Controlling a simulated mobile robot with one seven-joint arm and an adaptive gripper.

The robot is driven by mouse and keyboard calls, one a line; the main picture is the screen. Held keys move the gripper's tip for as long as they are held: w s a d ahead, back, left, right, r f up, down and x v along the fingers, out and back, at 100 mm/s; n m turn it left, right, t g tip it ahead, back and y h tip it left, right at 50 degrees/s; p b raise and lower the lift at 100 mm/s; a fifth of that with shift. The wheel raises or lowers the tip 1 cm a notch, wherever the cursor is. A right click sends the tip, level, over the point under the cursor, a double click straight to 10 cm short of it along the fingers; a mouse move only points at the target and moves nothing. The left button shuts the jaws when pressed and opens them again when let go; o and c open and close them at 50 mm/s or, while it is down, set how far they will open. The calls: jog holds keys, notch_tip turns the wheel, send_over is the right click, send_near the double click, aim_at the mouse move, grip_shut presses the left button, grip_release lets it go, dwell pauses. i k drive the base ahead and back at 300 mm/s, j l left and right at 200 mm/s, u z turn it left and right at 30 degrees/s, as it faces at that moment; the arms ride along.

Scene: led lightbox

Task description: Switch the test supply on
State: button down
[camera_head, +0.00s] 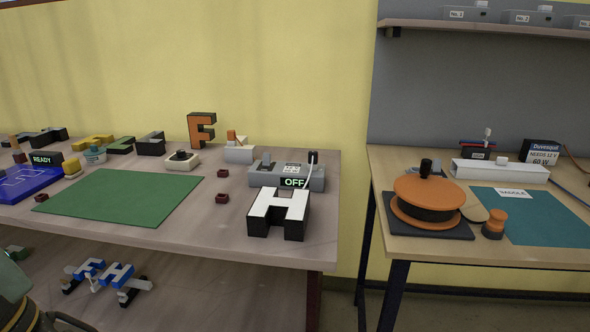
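A grey box (262,179) stands near the right end of the left bench. Its small lit display (294,182) reads OFF in green on black, and it looks like the test supply. A black-tipped upright piece (313,157) with a pale stem stands at its right end; I cannot tell whether it is a switch or a lead. A large letter H (279,213) with a white face and black sides stands just in front of the box and hides part of its lower front. No fingertips of my gripper show.
A green mat (122,196) lies left of the box, with two small dark red blocks (222,197) between. An orange letter F (201,129) stands behind. The right bench (405,246), across a gap, holds an orange-topped turntable (429,194) and a white bar (499,171).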

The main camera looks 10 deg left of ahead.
aim_at(267, 157)
jog(key=i+u, duration=0.2)
jog(key=i, duration=0.35)
jog(key=i+l+u, duration=0.25)
jog(key=i, duration=0.3)
jog(key=k+j+z, duration=0.2)
jog(key=k, duration=0.35)
jog(key=k+z, duration=0.25)
jog(key=k, duration=0.25)
jog(key=i, duration=1.5)
